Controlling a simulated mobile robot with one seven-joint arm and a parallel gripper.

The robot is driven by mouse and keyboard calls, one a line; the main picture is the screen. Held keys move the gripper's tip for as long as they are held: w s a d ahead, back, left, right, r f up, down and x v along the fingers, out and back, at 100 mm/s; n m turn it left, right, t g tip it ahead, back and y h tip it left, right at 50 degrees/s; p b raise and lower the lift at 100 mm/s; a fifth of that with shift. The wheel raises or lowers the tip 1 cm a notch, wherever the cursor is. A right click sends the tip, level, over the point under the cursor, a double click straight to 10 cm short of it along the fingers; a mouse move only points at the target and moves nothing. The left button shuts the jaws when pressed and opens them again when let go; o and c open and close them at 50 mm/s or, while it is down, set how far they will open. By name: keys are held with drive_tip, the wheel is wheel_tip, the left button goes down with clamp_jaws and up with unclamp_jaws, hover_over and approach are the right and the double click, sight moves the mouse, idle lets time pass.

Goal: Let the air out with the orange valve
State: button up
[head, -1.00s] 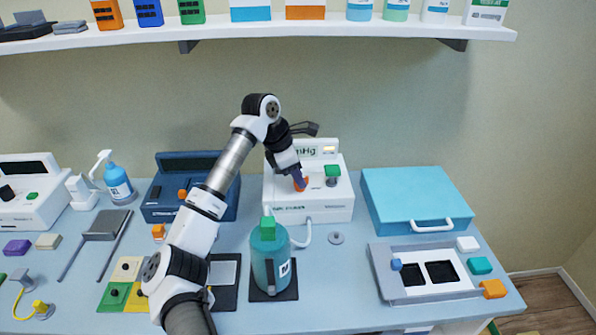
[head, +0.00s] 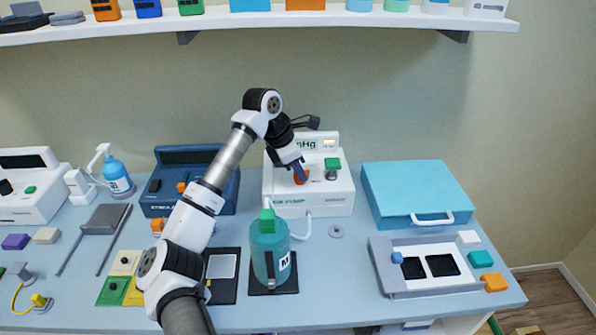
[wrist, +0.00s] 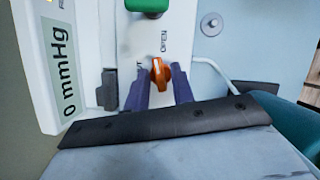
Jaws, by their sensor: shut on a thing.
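The orange valve (wrist: 160,72) is a small knob on the top face of the white pump unit (head: 322,205). It also shows in the head view (head: 301,178), partly hidden by my fingers. My gripper (wrist: 162,90) is shut on the valve, with one purple finger on each side of it. The word "OPEN" stands beside the valve in the wrist view. The pump's display (wrist: 62,60) reads "0 mmHg". A green knob (wrist: 147,5) sits next to the valve on the same unit.
A teal bottle (head: 269,250) stands in front of the pump, with a white hose (head: 305,228) beside it. A dark blue device (head: 160,200) is to the left and a light blue case (head: 415,190) to the right. A shelf (head: 350,20) runs above.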

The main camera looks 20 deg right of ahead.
drive_tip(key=n+b, duration=0.1)
drive_tip(key=n+t+b, duration=0.1)
drive_tip(key=b, duration=0.1)
drive_tip(key=n+b, duration=0.1)
drive_tip(key=n, duration=0.1)
drive_tip(key=shift+f+t+b, duration=0.25)
drive_tip(key=shift+t+b, duration=0.05)
drive_tip(key=n+t+b, duration=0.1)
drive_tip(key=n+b, duration=0.2)
drive_tip(key=b, duration=0.1)
drive_tip(key=shift+s+n+y, duration=0.15)
drive_tip(key=shift+n+y, duration=0.25)
drive_tip(key=n+b, duration=0.2)
drive_tip(key=n+t+y+b, duration=0.1)
drive_tip(key=n+b, duration=0.1)
drive_tip(key=shift+d+r, duration=0.1)
drive_tip(key=shift+d, duration=0.1)
drive_tip(key=shift+s+r+n+t+y+b, duration=0.1)
drive_tip(key=shift+n+t+y+b, duration=0.2)
drive_tip(key=shift+n+b, duration=0.4)
drive_tip(key=shift+r+n+t+y+b, duration=0.1)
drive_tip(key=shift+n+y+b, duration=0.3)
drive_tip(key=shift+n, duration=0.5)
drive_tip(key=o, duration=0.6)
drive_tip(key=shift+o, duration=0.2)
drive_tip(key=shift+r, duration=0.1)
drive_tip(key=b+v, duration=0.1)
drive_tip(key=v, duration=1.2)
drive_tip(key=shift+s+r, duration=0.15)
drive_tip(key=shift+r, duration=0.15)
